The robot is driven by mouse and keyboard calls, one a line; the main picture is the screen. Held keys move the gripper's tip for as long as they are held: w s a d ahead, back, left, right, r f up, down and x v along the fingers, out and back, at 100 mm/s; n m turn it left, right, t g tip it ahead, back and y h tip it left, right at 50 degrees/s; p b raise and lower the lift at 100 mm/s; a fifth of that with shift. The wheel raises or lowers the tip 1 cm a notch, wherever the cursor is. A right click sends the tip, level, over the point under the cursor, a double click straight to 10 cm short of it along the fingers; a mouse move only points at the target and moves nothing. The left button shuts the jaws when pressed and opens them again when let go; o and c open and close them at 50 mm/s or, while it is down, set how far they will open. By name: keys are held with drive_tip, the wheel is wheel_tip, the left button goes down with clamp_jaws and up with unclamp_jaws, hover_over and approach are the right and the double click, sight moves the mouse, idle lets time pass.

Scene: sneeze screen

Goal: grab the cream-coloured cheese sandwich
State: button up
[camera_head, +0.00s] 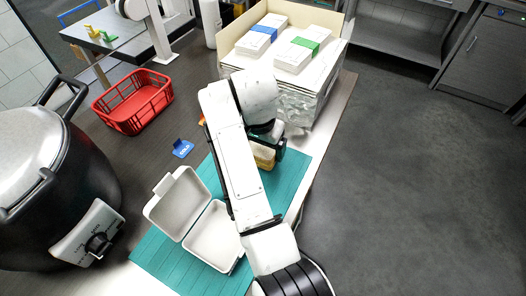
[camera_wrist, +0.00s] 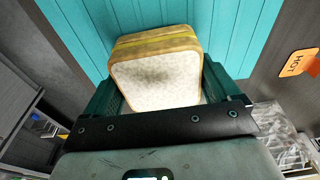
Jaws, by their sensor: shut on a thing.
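The cream-coloured cheese sandwich (camera_wrist: 158,78) fills the middle of the wrist view, with a pale face, tan crust and a yellow layer along its far edge. My gripper (camera_wrist: 165,98) is shut on it, one dark green finger on each side. In the head view the sandwich (camera_head: 263,155) shows partly beneath my arm, over the teal mat (camera_head: 292,172). My arm hides much of it there. I cannot tell whether it touches the mat.
An open white clamshell box (camera_head: 214,235) stands on the mat, left of my arm. A blue sign (camera_head: 182,148) and a red basket (camera_head: 134,102) are farther left. A large cooker (camera_head: 50,180) stands at far left. A container with white boxes (camera_head: 305,100) is behind.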

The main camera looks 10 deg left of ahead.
drive_tip(key=s+r+p, duration=0.1)
drive_tip(key=r, duration=0.1)
drive_tip(key=s+d+r+p, duration=0.1)
drive_tip(key=r, duration=0.1)
drive_tip(key=s+r+p, duration=0.1)
drive_tip(key=s+r, duration=0.1)
drive_tip(key=r, duration=0.1)
drive_tip(key=shift+d, duration=0.4)
drive_tip(key=s+d+r+p, duration=0.3)
drive_tip(key=s+d, duration=0.1)
drive_tip(key=s, duration=0.4)
drive_tip(key=shift+s+d+r+p, duration=0.25)
drive_tip(key=shift+r+p, duration=0.05)
drive_tip(key=shift+r, duration=0.05)
